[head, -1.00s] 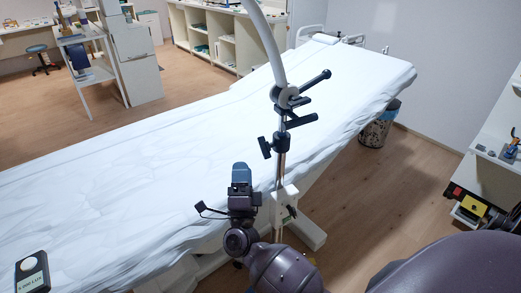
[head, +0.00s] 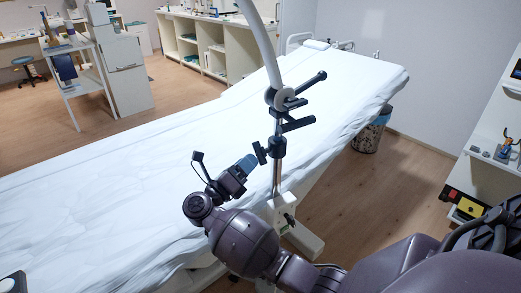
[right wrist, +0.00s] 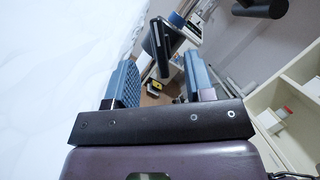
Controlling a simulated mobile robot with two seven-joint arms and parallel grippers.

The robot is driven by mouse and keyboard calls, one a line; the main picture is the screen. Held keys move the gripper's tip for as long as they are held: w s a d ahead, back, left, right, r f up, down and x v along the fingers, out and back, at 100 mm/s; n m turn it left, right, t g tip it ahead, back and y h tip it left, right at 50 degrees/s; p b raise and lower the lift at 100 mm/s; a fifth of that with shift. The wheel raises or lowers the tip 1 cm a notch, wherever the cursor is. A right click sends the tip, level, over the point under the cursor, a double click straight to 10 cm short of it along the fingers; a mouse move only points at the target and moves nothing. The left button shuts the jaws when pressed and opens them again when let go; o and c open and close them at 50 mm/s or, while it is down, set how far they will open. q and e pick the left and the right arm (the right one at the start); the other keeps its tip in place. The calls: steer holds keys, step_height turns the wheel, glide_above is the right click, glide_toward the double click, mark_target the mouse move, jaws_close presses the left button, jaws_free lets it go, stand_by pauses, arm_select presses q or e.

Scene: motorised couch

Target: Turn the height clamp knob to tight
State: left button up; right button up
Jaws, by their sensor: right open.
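The height clamp knob (head: 260,153) is a black wing-like knob on the left side of the black clamp (head: 277,148) around the upright metal pole (head: 277,178). My right gripper (head: 247,163) is just left of the knob, its blue fingers pointing at it. In the right wrist view the right gripper (right wrist: 161,82) is open, with its two blue-padded fingers apart. A dark flat piece, which looks like the knob (right wrist: 158,45), shows ahead between the fingertips, tilted. Nothing is clearly held, and I cannot tell whether it touches a finger. My left gripper is not in view.
The white-covered couch (head: 120,190) lies behind and below my right arm. Above the clamp, a black lever (head: 311,83) and the curved grey arm (head: 262,40) stick out. A bin (head: 371,132) and a shelf unit (head: 492,150) stand to the right, with bare floor between.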

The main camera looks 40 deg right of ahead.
mark_target(256, 154)
steer(key=x, duration=0.6)
steer(key=shift+a, duration=0.1)
jaws_close()
